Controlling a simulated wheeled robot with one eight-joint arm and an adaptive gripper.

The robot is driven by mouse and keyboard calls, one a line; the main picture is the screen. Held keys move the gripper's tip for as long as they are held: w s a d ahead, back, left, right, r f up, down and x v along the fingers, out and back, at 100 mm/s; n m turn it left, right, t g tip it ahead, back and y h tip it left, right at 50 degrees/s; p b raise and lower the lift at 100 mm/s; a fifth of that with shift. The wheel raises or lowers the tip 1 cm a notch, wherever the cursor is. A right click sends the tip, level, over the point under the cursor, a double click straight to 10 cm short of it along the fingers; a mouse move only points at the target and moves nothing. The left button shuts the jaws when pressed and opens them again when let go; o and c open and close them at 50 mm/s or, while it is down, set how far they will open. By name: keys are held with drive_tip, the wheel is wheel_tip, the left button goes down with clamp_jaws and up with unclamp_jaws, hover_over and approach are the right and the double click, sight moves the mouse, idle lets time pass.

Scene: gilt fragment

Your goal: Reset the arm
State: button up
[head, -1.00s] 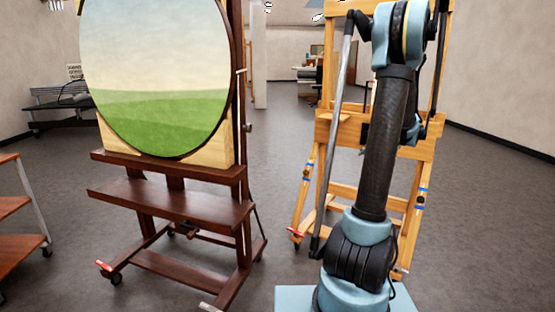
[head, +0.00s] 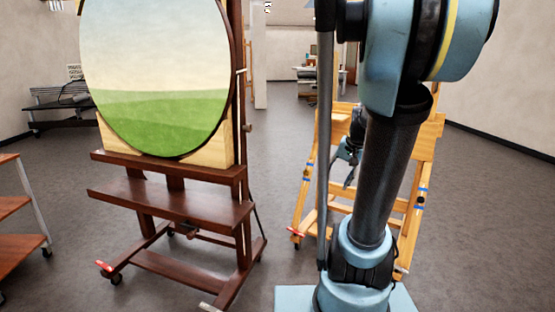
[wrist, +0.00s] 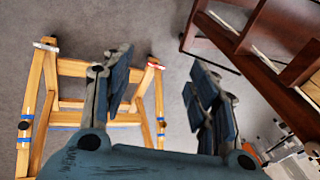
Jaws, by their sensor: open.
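My gripper (wrist: 163,100) is open and empty in the wrist view, its two fingers spread apart over the grey floor. In the head view, part of my gripper (head: 350,165) shows behind my arm, in front of the light wooden easel (head: 428,130). My arm stands upright at the right of the head view and hides much of that easel. The light easel also shows at the left of the wrist view (wrist: 50,85).
A dark wooden easel (head: 180,205) holds an oval landscape painting (head: 160,75) at the left. A shelf cart (head: 12,235) stands at the far left edge. A bench (head: 55,105) is by the left wall. Grey floor between the easels is clear.

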drive_tip(key=s+a+f+n+h, duration=0.1)
drive_tip(key=s+f, duration=0.3)
drive_tip(key=s, duration=0.5)
drive_tip(key=s+a+f+n+g+h, duration=0.1)
drive_tip(key=s+f+n, duration=0.2)
drive_tip(key=s, duration=0.6)
drive_tip(key=shift+s+a+f+n+h, duration=0.25)
drive_tip(key=shift+f+n+h, duration=0.15)
drive_tip(key=shift+f, duration=0.35)
drive_tip(key=shift+w+f, duration=0.2)
drive_tip(key=shift+w, duration=0.3)
